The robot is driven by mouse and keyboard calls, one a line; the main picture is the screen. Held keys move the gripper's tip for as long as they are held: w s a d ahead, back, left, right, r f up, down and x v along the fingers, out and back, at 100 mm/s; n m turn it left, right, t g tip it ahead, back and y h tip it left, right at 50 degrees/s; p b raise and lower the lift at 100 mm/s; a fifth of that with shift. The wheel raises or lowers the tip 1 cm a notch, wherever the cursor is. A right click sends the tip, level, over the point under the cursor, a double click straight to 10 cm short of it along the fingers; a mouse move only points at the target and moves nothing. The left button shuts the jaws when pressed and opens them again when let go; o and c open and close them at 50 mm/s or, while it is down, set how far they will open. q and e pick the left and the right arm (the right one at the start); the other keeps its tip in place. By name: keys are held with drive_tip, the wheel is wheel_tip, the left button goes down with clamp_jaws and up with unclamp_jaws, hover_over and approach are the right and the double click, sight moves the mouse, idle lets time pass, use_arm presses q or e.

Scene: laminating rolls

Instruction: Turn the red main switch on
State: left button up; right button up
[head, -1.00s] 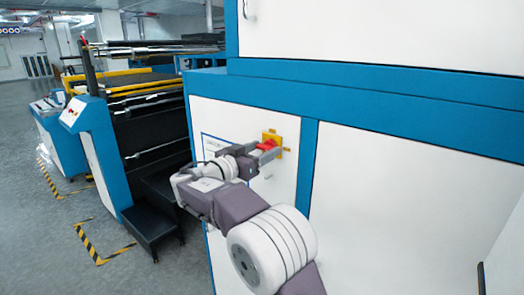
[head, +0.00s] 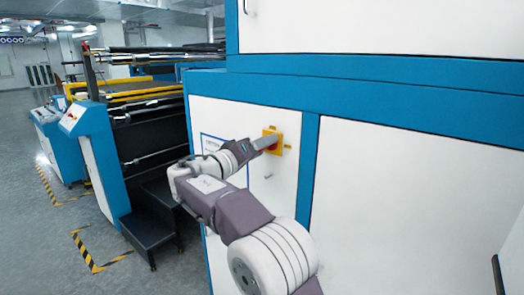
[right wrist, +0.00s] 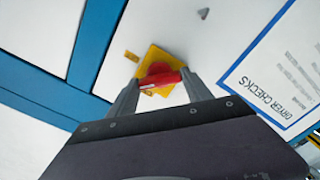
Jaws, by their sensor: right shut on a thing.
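The red main switch is a red handle on a square yellow plate (head: 279,134), set in a white cabinet panel. In the head view the handle is almost wholly hidden by my right gripper (head: 268,143). In the right wrist view the red handle (right wrist: 160,78) lies across the yellow plate (right wrist: 157,60), between the two grey fingers of my right gripper (right wrist: 162,80). The fingers are shut on it, one at each end. My left gripper is not in view.
A paper sheet headed "DRYER CHECKS" (right wrist: 285,65) is on the panel beside the switch. Blue frame bars (head: 308,165) border the white panels. Black steps (head: 152,235) and a roller machine stand at the left, with striped floor markings (head: 85,250).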

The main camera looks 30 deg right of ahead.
drive_tip(key=n+p, duration=0.1)
drive_tip(key=n, duration=0.7)
drive_tip(key=shift+n, duration=0.4)
idle(0.3)
drive_tip(key=o, duration=1.4)
drive_tip(key=shift+c, duration=0.2)
drive_tip(key=b+v, duration=0.1)
drive_tip(key=v, duration=0.8)
